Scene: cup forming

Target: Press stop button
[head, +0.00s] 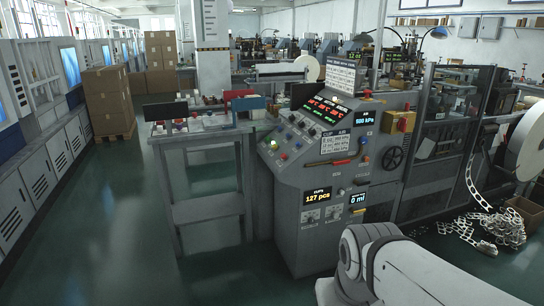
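The grey machine console (300,190) stands in the middle of the head view, its sloped panel carrying several small buttons and knobs. A green-lit button (262,138) glows at the panel's left edge. Labels are too small to tell which one is the stop button. Part of my white arm is at the bottom right, in front of the console's base. My gripper is out of view.
A grey worktable (205,137) with small items stands left of the console. A caged machine (445,140) and a paper reel (530,140) are on the right, with scrap strip (490,230) on the floor. Stacked boxes (107,100) stand back left. The left aisle floor (110,230) is clear.

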